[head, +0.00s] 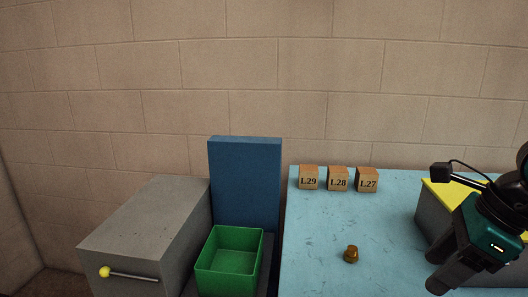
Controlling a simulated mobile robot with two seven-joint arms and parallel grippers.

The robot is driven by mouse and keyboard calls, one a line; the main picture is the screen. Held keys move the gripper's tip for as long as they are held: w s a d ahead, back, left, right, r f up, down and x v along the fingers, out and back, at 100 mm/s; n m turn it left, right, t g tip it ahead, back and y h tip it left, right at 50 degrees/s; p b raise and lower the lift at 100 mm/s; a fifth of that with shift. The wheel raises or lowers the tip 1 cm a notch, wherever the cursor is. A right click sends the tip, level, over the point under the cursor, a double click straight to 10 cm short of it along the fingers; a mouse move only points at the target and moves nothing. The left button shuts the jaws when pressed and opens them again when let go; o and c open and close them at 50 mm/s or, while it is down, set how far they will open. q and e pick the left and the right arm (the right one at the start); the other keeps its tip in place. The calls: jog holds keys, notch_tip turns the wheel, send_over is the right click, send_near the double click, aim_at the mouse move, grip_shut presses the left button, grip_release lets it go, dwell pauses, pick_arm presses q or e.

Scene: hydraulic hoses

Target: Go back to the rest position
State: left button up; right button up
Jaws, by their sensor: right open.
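My right gripper (437,270) is at the right of the head view, over the blue table top. Its dark fingers point down and to the left, and they are open with nothing seen between them. A small brass-coloured fitting (351,254) stands on the table to the left of the gripper, apart from it. My left gripper is not in view.
The blue table (310,235) carries labelled blocks L29 (308,178), L28 (338,179) and L27 (367,180) at the back. A grey and yellow box (432,211) is beside my right arm. Left are an empty green bin (229,275), a blue panel (245,180) and a grey box (150,225) with a yellow-knobbed lever.

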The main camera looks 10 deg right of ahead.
jog(key=w+a+r+m+t+y, duration=0.1)
jog(key=a+r+m+t+y, duration=0.25)
jog(key=a+y, duration=0.45)
jog(key=w+a+r+m+t+y, duration=0.15)
jog(key=a+r+m+y, duration=0.35)
jog(key=a, duration=0.5)
jog(key=w+d+m+t+h, duration=0.45)
jog(key=m+t, duration=0.65)
jog(key=m, duration=0.3)
jog(key=s+d+f+m+g+h, duration=0.1)
jog(key=d+f+m+g+h, duration=0.1)
jog(key=d+f+m+h, duration=0.4)
jog(key=s+d+f+m+g+h, duration=0.1)
jog(key=d+f+m+h, duration=0.1)
jog(key=f+m+h, duration=0.75)
jog(key=s+a+f+m+g+y, duration=0.2)
jog(key=s+f+m+g, duration=0.2)
jog(key=s+f+g, duration=0.35)
jog(key=s+a+f+m+g+y, duration=0.25)
jog(key=s+f+g, duration=0.25)
jog(key=s+f, duration=0.5)
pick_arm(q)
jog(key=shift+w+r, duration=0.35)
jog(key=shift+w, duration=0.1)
pick_arm(e)
jog(key=w+a+f+t, duration=0.2)
jog(key=w+f+t, duration=0.5)
jog(key=f, duration=0.1)
jog(key=shift+a+y, duration=0.35)
jog(key=shift+y, duration=0.1)
